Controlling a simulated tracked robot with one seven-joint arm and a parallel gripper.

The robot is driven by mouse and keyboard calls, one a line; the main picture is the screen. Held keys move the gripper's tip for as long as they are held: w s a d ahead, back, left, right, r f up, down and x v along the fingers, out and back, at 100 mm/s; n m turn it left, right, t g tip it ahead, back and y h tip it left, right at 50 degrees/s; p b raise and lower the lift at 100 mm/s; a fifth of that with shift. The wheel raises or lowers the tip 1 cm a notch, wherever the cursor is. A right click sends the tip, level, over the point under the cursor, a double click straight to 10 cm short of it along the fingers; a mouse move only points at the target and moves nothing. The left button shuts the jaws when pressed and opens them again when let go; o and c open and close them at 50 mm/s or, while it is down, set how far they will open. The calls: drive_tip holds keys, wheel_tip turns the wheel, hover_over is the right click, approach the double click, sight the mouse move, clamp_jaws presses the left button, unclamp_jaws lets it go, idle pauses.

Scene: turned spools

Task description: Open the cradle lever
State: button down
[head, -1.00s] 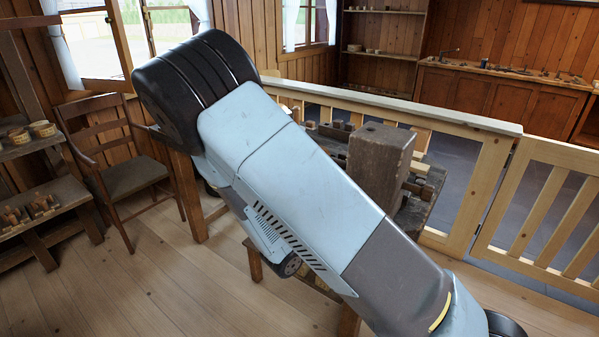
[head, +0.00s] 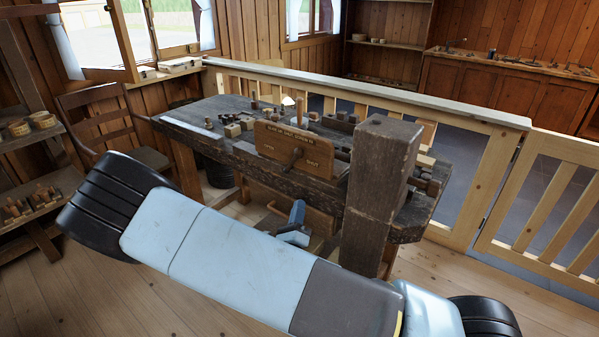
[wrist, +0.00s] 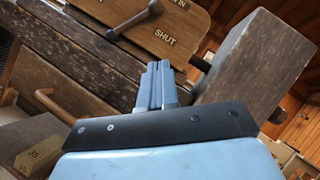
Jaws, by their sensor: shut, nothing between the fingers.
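The cradle lever is a dark rod (head: 293,159) on the front of a wooden board (head: 330,165) lettered OPEN at left and SHUT at right. In the head view it slants down and left from near the board's middle. The lever shows close up at the top of the wrist view (wrist: 132,23), beside the word SHUT. My gripper (wrist: 157,72) is shut and empty, its blue fingers together below the board and apart from the lever. In the head view my gripper (head: 297,212) is below the bench's front edge, partly behind my arm.
The board stands on a dark workbench (head: 205,138) with several small wooden blocks on top. A thick wooden post (head: 378,190) rises right of the board, close to my gripper. A pale railing (head: 400,100) runs behind. A chair (head: 100,125) stands at left.

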approach(302, 156)
drive_tip(key=w+d+f, duration=0.1)
drive_tip(key=w+d, duration=0.2)
drive_tip(key=shift+w+a+r, duration=0.3)
drive_tip(key=shift+w+r, duration=0.25)
drive_tip(key=shift+w+a+r, duration=0.25)
drive_tip(key=shift+w+r, duration=0.3)
drive_tip(key=shift+r, duration=0.05)
drive_tip(key=shift+w+a+r, duration=0.2)
drive_tip(key=shift+w+r, duration=0.1)
drive_tip(key=shift+r, duration=0.1)
drive_tip(key=shift+a, duration=0.15)
